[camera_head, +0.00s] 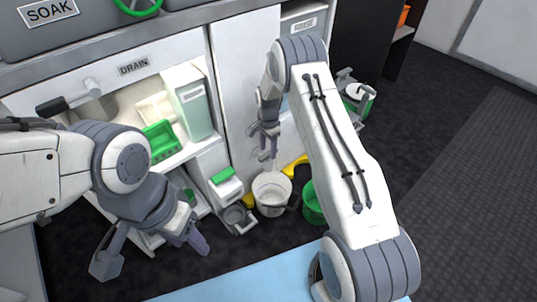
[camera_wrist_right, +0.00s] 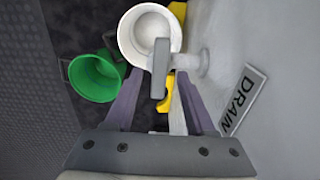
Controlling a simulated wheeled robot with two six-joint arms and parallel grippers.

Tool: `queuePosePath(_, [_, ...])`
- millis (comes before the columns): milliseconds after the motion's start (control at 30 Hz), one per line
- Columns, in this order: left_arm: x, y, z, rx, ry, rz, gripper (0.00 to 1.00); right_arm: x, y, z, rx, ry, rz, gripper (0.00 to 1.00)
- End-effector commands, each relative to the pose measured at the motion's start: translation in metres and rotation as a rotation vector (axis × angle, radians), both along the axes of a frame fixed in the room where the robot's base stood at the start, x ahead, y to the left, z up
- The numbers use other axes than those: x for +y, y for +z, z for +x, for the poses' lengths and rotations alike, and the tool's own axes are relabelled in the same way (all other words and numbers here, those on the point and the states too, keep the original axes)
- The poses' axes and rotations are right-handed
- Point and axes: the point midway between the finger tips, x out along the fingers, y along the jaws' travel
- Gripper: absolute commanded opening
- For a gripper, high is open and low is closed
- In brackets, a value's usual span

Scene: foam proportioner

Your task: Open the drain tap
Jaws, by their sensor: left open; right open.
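The drain tap (camera_wrist_right: 188,63) is a grey fitting on the white panel, beside a DRAIN label (camera_wrist_right: 243,98), in the right wrist view. Its grey bar-shaped handle (camera_wrist_right: 160,55) lies in the picture between the fingertips of my right gripper (camera_wrist_right: 157,78); I cannot tell whether they touch. In the head view my right gripper (camera_head: 266,152) is open, pointing down in front of the white panel (camera_head: 240,75), and the tap is not clearly visible there. My left gripper (camera_head: 150,255) is open and empty, low at the left.
A white bucket (camera_head: 271,193) stands on the floor below my right gripper, with a green bucket (camera_head: 313,203) beside it. Yellow pieces lie behind them. Dark floor is clear at the right.

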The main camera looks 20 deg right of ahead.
Motion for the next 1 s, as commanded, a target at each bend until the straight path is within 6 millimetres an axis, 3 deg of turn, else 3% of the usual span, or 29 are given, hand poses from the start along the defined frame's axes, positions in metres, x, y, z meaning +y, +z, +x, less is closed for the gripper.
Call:
queuePosePath(100, [0.0000,-0.0059,-0.0001,0.000,0.000,0.000,0.50,0.0003,-0.0125,-0.0001,0.001,0.001,0.000,0.55])
queuePosePath(433, [0.0000,-0.0061,-0.0001,0.000,0.000,0.000,0.50,0.0003,-0.0149,0.0002,-0.001,0.001,0.000,0.55])
queuePosePath(467, [0.0000,-0.0061,-0.0001,0.000,0.000,0.000,0.50,0.0002,-0.0149,0.0001,-0.001,0.001,0.000,0.51])
queuePosePath(600, [0.0001,-0.0062,0.0000,0.000,0.000,0.000,0.50,0.0001,-0.0149,0.0001,0.000,0.001,0.000,0.00])
queuePosePath(1000, [0.0001,-0.0008,0.0000,0.000,0.000,0.000,0.50,0.0003,-0.0133,0.0004,-0.001,0.043,0.000,0.00])
